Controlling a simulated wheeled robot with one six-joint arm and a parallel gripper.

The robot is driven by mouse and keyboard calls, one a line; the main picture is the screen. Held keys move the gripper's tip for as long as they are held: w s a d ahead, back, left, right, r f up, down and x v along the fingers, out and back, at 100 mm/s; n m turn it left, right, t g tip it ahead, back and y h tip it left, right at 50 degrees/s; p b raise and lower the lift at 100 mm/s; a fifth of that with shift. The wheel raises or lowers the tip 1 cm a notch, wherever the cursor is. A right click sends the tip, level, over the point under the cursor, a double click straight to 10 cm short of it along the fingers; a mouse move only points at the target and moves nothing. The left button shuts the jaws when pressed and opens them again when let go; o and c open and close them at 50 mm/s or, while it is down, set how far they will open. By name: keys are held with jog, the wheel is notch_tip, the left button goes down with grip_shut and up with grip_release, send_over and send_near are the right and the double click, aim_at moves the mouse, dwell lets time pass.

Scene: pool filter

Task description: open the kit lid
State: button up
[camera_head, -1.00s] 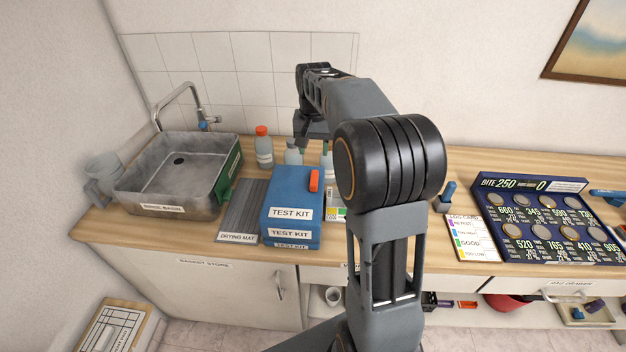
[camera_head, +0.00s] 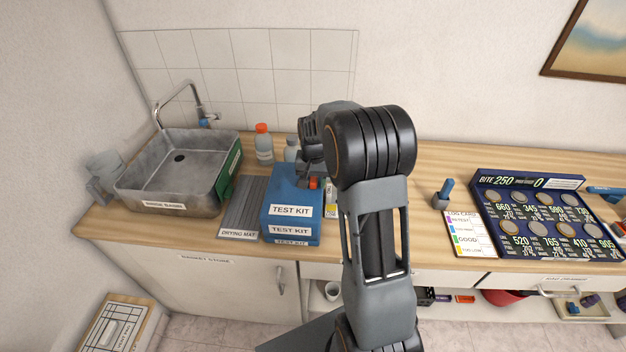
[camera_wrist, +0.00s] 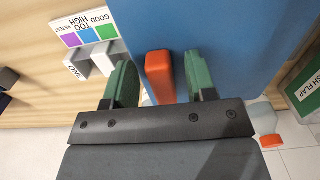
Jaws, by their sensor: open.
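The blue test kit (camera_head: 290,212) sits closed on the counter, its lid (camera_wrist: 215,35) filling much of the wrist view. An orange tab (camera_head: 313,183) stands on the lid's right part; it also shows in the wrist view (camera_wrist: 160,76). My gripper (camera_wrist: 158,85) is open, with its green-padded fingers on either side of the orange tab and a gap at each side. In the head view my wrist hides part of the tab and the lid's back right corner.
The drying mat (camera_head: 242,208) and rinse basin (camera_head: 165,206) are left of the kit. Bottles (camera_head: 264,146) stand behind it. A colour-coded card (camera_wrist: 90,30) is close beside the kit. Further right are a log card (camera_head: 466,233) and a dark coin board (camera_head: 545,222).

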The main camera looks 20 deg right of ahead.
jog(key=shift+c, duration=0.5)
grip_shut()
